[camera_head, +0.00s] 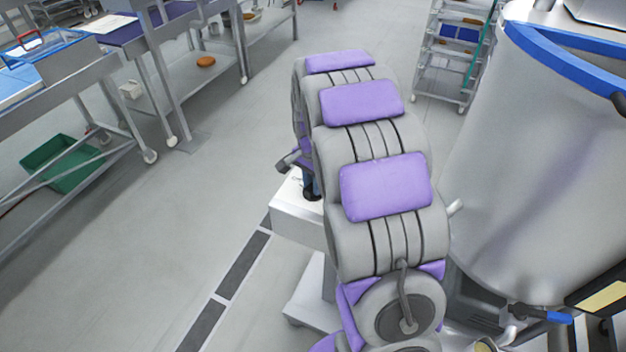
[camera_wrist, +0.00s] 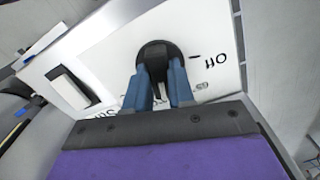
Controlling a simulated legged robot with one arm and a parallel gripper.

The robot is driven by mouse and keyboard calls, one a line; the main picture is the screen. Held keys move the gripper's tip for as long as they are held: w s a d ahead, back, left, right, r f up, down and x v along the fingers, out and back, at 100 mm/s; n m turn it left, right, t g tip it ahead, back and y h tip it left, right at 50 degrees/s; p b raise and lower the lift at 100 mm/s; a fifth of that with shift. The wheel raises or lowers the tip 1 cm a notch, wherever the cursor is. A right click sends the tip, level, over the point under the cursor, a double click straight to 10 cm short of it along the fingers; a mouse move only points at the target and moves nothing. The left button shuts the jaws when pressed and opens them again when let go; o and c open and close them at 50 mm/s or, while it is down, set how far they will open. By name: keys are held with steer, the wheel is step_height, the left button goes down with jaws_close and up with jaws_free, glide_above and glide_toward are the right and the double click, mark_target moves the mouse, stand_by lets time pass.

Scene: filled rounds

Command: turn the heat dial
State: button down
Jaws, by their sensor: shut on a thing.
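The heat dial (camera_wrist: 153,53) is a round black knob on a white panel (camera_wrist: 108,48) in the wrist view. The word "Off" is printed to its right, and other markings below it are partly covered. My gripper (camera_wrist: 160,68) has two blue fingers, shut on the dial's raised grip from both sides.
A large steel kettle (camera_head: 545,150) with a blue rim stands right of my arm. Steel tables (camera_head: 60,90) and a green bin (camera_head: 65,163) are at left. The floor between is clear.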

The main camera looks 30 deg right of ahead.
steer(key=n+p, duration=0.2)
steer(key=n, duration=0.2)
steer(key=shift+r+p, duration=0.15)
steer(key=shift+p, duration=0.15)
steer(key=n+p, duration=0.2)
steer(key=n, duration=0.3)
steer(key=shift+w, duration=0.1)
steer(key=n+p, duration=0.2)
steer(key=n, duration=0.2)
steer(key=shift+n, duration=0.3)
steer(key=shift+n+p, duration=0.85)
steer(key=shift+n, duration=1.35)
steer(key=c, duration=1)
jaws_free()
steer(key=shift+w, duration=0.1)
steer(key=shift+o, duration=0.2)
